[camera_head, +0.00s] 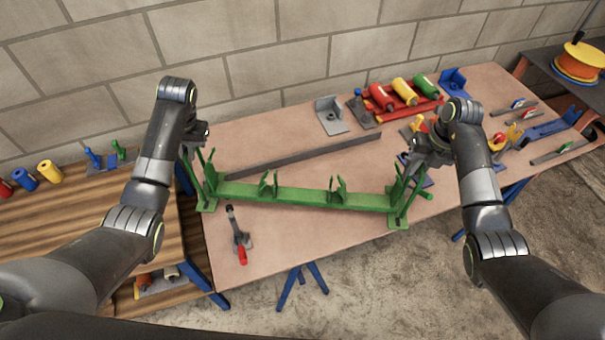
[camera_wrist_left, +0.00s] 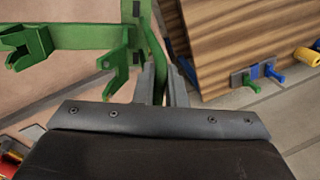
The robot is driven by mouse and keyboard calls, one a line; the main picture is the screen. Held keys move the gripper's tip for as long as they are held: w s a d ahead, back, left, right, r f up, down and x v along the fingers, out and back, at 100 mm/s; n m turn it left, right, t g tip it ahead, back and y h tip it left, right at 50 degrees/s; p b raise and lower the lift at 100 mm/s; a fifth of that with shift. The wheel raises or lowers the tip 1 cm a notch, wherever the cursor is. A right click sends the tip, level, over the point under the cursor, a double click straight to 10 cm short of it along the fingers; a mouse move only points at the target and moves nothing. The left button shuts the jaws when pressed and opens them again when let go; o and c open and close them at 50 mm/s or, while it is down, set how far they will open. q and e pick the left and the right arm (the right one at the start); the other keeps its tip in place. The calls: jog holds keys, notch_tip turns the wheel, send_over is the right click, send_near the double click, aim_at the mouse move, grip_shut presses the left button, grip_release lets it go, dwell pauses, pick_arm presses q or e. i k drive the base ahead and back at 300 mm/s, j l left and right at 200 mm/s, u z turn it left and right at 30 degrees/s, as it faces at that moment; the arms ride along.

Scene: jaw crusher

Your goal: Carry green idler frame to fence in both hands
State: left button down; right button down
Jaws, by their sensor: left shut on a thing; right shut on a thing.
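The green idler frame (camera_head: 305,195) spans the front part of the table in the head view, its upright brackets pointing up. Whether it rests on the table or hangs just above it, I cannot tell. My left gripper (camera_head: 193,145) is shut on the upright at its left end. In the left wrist view the frame (camera_wrist_left: 85,37) shows with an upright between the fingers of my left gripper (camera_wrist_left: 163,85). My right gripper (camera_head: 412,165) is shut on the upright at the right end, its fingertips partly hidden by the hand. No fence is clearly identifiable.
The table (camera_head: 290,225) carries a grey bar (camera_head: 305,155) behind the frame and a red-handled tool (camera_head: 239,238) in front. Coloured rollers (camera_head: 403,91) and a grey bracket (camera_head: 330,114) stand at the back. A wooden bench (camera_head: 80,215) is at left, a block wall (camera_head: 250,55) behind.

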aim_at(309, 180)
jog(key=i+l+u, duration=0.2)
jog(key=l, duration=0.15)
jog(key=l+u, duration=0.25)
jog(key=l, duration=0.15)
jog(key=i+l+u, duration=0.2)
jog(key=l, duration=0.2)
jog(key=l+u, duration=0.2)
jog(key=l, duration=0.2)
